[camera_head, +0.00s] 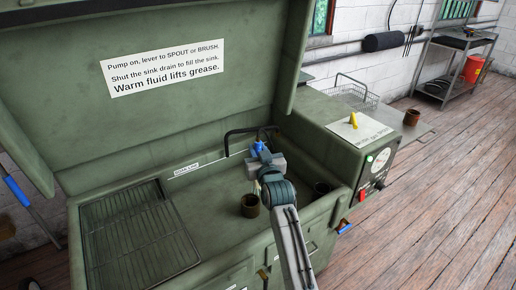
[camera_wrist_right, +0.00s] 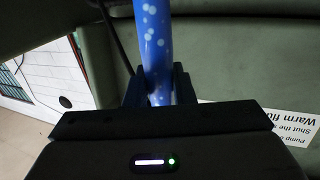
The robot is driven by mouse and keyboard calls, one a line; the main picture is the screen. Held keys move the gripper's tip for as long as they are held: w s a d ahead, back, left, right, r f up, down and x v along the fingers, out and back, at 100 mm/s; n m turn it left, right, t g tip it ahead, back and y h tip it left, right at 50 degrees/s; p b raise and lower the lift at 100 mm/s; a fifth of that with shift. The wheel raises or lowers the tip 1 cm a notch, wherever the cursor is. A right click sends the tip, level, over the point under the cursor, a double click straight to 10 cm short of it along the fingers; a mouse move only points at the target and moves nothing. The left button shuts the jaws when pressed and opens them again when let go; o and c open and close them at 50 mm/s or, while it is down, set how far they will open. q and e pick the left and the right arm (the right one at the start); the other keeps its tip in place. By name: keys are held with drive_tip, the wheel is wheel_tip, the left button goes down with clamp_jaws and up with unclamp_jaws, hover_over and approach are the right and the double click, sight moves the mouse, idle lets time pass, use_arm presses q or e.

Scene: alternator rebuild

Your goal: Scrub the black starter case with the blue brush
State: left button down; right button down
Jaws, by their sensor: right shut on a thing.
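My right gripper (camera_head: 261,155) is over the sink of the green parts washer, shut on the blue brush (camera_head: 258,146). In the right wrist view the brush's speckled blue handle (camera_wrist_right: 154,45) rises between the two dark fingers (camera_wrist_right: 155,88); its bristles are not clear in either view. A small dark round part (camera_head: 321,188), perhaps the black starter case, is at the right end of the sink, right of my gripper and apart from it. A brown cylindrical part (camera_head: 250,206) stands in the sink below and left of my gripper. My left gripper is not in view.
A wire rack (camera_head: 135,235) covers the sink's left side. A black bent spout (camera_head: 236,132) rises behind my gripper. The raised lid (camera_head: 160,130) stands behind. On the right are a control box with a yellow lever (camera_head: 354,120), a wire basket (camera_head: 352,96) and a brown cup-like part (camera_head: 411,117).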

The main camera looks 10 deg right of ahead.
drive_tip(key=shift+f+b, duration=1)
drive_tip(key=shift+f, duration=1.85)
drive_tip(key=shift+w+a, duration=0.1)
